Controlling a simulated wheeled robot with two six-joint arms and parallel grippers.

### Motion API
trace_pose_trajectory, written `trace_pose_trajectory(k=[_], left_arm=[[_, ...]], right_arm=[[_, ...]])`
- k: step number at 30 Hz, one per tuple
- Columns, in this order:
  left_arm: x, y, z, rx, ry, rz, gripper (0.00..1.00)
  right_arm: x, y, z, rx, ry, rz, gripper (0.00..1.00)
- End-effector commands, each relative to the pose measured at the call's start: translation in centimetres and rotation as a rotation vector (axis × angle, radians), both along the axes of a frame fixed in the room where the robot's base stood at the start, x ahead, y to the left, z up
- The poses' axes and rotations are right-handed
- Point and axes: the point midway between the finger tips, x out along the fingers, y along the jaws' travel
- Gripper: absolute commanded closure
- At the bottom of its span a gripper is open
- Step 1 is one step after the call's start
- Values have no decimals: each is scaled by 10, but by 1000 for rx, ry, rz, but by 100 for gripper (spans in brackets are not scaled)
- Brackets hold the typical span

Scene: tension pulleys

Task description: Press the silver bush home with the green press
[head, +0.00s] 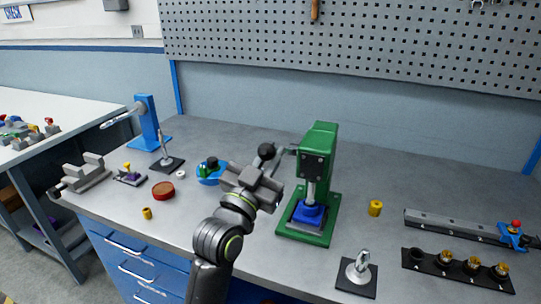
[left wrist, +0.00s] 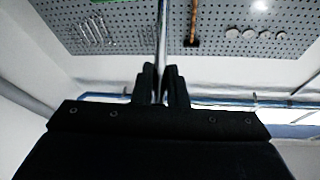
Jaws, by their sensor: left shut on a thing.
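The green press (head: 318,150) stands upright near the middle of the bench. Its silver ram (head: 311,188) points down at a blue block (head: 308,214) on the green base. I cannot make out the silver bush there; the ram and block may hide it. The press lever (head: 284,148) reaches left to a black knob (head: 266,151). My left gripper (head: 267,167) is at the knob end of the lever, left of the press. In the left wrist view its fingers (left wrist: 161,88) are closed on a thin shiny rod, apparently the lever. My right gripper does not show.
Right of the press are a yellow bush (head: 375,208), a silver piece on a black plate (head: 358,274) and a black strip of fittings (head: 456,268). Left are a red round dish (head: 163,191), a blue-green part (head: 209,172) and a blue stand (head: 148,120).

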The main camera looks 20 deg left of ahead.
Motion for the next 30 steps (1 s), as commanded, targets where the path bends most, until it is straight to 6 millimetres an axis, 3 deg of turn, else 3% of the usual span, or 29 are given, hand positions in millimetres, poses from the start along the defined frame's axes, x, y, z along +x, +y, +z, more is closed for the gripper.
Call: trace_pose_trajectory(k=[1, 20, 21, 26, 30], left_arm=[[2, 0, -10, 5, 27, 1, 100], [2, 0, -10, 5, 27, 0, 100], [2, 0, -10, 5, 27, 0, 86], [2, 0, -8, 4, 21, 0, 66], [1, 0, -6, 3, 17, 0, 66]], right_arm=[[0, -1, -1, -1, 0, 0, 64], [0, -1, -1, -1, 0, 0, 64], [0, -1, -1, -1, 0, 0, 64], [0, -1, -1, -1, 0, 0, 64], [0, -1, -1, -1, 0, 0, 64]])
